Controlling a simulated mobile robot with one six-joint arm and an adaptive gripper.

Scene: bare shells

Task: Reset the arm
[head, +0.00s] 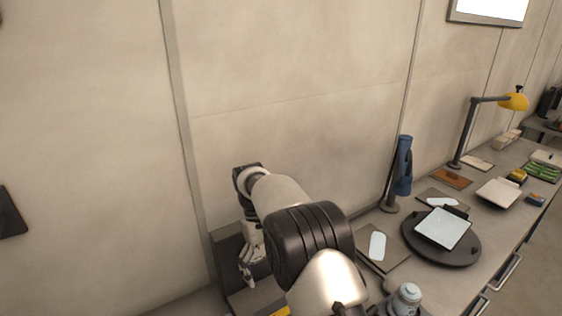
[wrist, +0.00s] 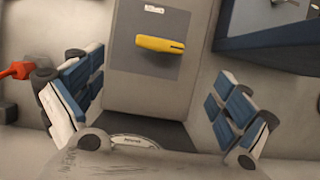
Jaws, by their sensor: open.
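My arm reaches out over the left end of the desk in the head view. My gripper (head: 250,265) hangs downward there, close to the wall. In the wrist view my gripper (wrist: 158,85) has its two blue-padded fingers spread wide apart, with nothing held between them. A yellow object (wrist: 160,44) lies on a grey sheet beyond the fingertips, apart from them. My arm hides part of the desk in the head view.
A long desk (head: 395,222) runs along the wall to the right. On it are a dark round stand (head: 473,258) with a white tray (head: 443,229), a blue cylinder (head: 403,165) on a stand, and a yellow lamp (head: 514,102). A red object (wrist: 18,70) shows at left in the wrist view.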

